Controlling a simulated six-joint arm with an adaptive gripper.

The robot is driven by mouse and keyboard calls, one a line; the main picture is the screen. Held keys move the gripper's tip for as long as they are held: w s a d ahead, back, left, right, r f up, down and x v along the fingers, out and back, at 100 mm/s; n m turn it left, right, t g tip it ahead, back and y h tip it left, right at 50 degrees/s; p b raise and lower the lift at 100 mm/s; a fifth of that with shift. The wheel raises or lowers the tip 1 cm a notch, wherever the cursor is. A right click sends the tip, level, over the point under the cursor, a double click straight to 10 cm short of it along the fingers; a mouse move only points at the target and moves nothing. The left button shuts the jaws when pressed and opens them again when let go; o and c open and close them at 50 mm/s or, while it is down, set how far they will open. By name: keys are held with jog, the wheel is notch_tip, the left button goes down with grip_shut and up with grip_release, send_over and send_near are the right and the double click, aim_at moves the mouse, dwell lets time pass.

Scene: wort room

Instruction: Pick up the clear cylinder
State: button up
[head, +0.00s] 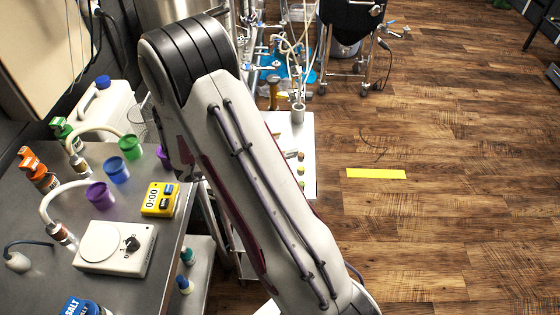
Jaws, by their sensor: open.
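I cannot pick out the clear cylinder with certainty. A see-through, thin-outlined vessel (144,122) stands behind the cups, partly hidden by my arm; its shape is too small to tell. My arm crosses the middle of the head view, from the bottom right up to a bend at the upper left. Its far part drops behind the near link, and my gripper does not show.
The steel bench (30,215) holds a white stirrer plate (115,247), a yellow timer (160,199), a purple cup (100,195), a blue cup (117,171), a green cup (130,147) and a white jug (100,105). A cart (307,150) stands behind my arm. Wooden floor on the right is mostly clear.

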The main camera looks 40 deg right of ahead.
dwell(0.3)
grip_shut()
jog(key=shift+r, duration=0.15)
notch_tip(320, 180, up, 10)
dwell(0.9)
dwell(0.5)
